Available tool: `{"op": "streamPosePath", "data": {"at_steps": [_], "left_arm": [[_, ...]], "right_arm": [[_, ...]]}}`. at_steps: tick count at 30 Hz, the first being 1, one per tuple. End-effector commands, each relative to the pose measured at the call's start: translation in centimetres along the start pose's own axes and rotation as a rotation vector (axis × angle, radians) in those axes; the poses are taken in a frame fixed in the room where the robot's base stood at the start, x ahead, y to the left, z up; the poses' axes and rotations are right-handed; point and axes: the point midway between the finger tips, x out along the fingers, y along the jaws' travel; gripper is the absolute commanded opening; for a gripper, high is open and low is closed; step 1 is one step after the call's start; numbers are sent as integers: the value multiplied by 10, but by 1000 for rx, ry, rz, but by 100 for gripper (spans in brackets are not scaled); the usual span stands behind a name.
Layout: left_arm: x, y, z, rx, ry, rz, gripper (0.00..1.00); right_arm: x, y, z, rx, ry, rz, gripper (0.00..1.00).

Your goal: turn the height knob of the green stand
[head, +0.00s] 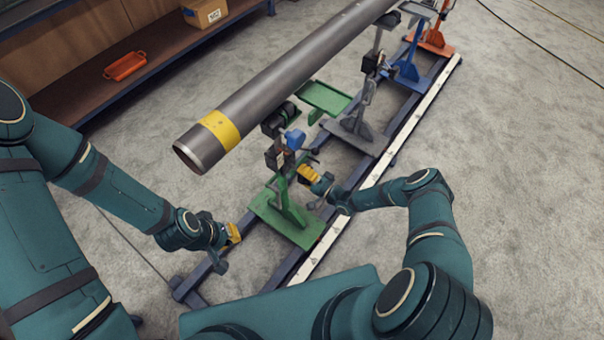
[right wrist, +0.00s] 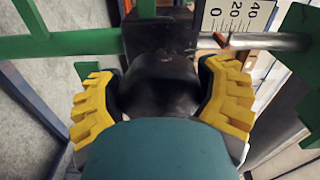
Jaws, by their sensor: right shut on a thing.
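The green stand (head: 283,212) stands on the rail frame below the near end of the pipe. My right gripper (head: 309,173) is at the right side of its upright. In the right wrist view its two yellow fingers (right wrist: 162,100) are closed on both sides of a dark rounded knob (right wrist: 160,78), in front of a black block on the green stand. The knob's lower part is hidden by my gripper. My left gripper (head: 234,235) is low, left of the green base and apart from it; its finger opening is too small to tell.
The grey pipe (head: 290,75) with a yellow band (head: 219,130) runs above the stands. Grey (head: 350,135), blue (head: 407,72) and orange (head: 433,42) stands are farther along the rail. A scale (right wrist: 237,15) is beside the knob. A shelf with an orange tray (head: 125,66) is at left.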

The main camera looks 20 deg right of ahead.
Motion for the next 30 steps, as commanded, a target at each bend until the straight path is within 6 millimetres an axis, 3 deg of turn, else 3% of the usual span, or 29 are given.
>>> {"op": "streamPosePath", "data": {"at_steps": [1,3,14,30], "left_arm": [[0,0,0,0,0,0,0],[0,0,0,0,0,0,0],[0,0,0,0,0,0,0],[0,0,0,0,0,0,0]], "right_arm": [[0,0,0,0,0,0,84],[0,0,0,1,0,0,100],[-4,0,-1,1,1,1,100],[-99,0,-1,1,3,2,100]]}}
